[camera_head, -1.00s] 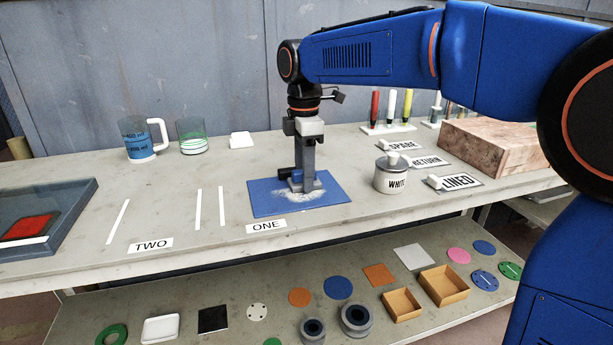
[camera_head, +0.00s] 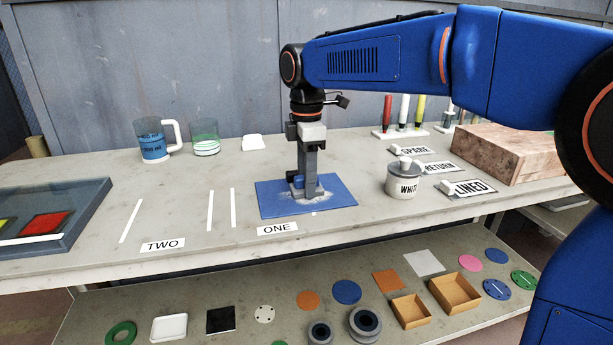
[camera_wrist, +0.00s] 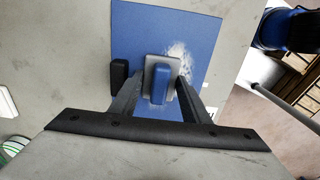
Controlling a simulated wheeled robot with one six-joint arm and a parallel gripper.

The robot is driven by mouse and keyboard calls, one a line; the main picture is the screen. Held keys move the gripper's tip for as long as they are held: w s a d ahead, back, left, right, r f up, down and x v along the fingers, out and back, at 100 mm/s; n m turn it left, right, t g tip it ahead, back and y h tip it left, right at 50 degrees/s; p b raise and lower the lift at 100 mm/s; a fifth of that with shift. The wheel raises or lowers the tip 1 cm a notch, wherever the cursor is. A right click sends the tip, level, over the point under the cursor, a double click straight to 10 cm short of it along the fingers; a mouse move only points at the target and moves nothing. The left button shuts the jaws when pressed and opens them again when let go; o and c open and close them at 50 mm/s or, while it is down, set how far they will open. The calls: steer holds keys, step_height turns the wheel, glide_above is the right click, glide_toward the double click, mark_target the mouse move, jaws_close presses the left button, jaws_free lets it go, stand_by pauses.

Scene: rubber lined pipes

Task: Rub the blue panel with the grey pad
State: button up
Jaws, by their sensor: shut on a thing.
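The blue panel (camera_head: 335,190) lies flat on the bench behind the ONE label. A whitish, powdery patch (camera_wrist: 179,50) shows on it, partly hidden by the pad and my gripper. The grey pad (camera_wrist: 149,65) has a blue handle (camera_wrist: 161,83) and sits over the panel, seemingly touching it. My gripper (camera_head: 307,186) points straight down over the panel's middle. Its fingers are shut on the pad's handle, one on each side in the wrist view. The pad's underside is hidden.
A white-lidded pot (camera_head: 403,181) marked WHITE stands right of the panel. The LINED (camera_head: 472,188), RETURN and SPARE plates lie beyond it. Two cups (camera_head: 152,140) stand at back left, and a tray (camera_head: 60,215) at far left. The bench around label TWO is mostly clear.

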mark_target(300, 200)
steer(key=shift+s+d+f, duration=0.1)
steer(key=shift+s+d, duration=0.1)
steer(key=shift+s, duration=0.4)
steer(key=shift+s+d+f, duration=0.1)
steer(key=shift+s+d, duration=0.05)
steer(key=shift+s, duration=0.45)
steer(key=shift+s+d+r, duration=0.1)
steer(key=shift+s+d, duration=0.15)
steer(key=shift+s, duration=0.65)
steer(key=shift+s+d, duration=0.25)
steer(key=shift+s, duration=0.65)
steer(key=shift+s+a+r, duration=0.1)
steer(key=shift+s+a, duration=0.05)
steer(key=shift+a, duration=0.45)
steer(key=shift+s+a+r, duration=0.1)
steer(key=shift+a, duration=0.45)
steer(key=shift+w+a+f, duration=0.1)
steer(key=shift+w+a, duration=0.15)
steer(key=shift+w, duration=0.55)
steer(key=shift+w+a+f, duration=0.1)
steer(key=shift+w+a, duration=0.1)
steer(key=shift+w, duration=0.6)
steer(key=shift+w+a+r, duration=0.1)
steer(key=shift+w+a, duration=0.1)
steer(key=shift+w, duration=0.5)
steer(key=shift+w+a, duration=0.15)
steer(key=shift+w, duration=0.5)
steer(key=shift+w+a+r, duration=0.1)
steer(key=shift+w+a, duration=0.1)
steer(key=shift+w, duration=0.5)
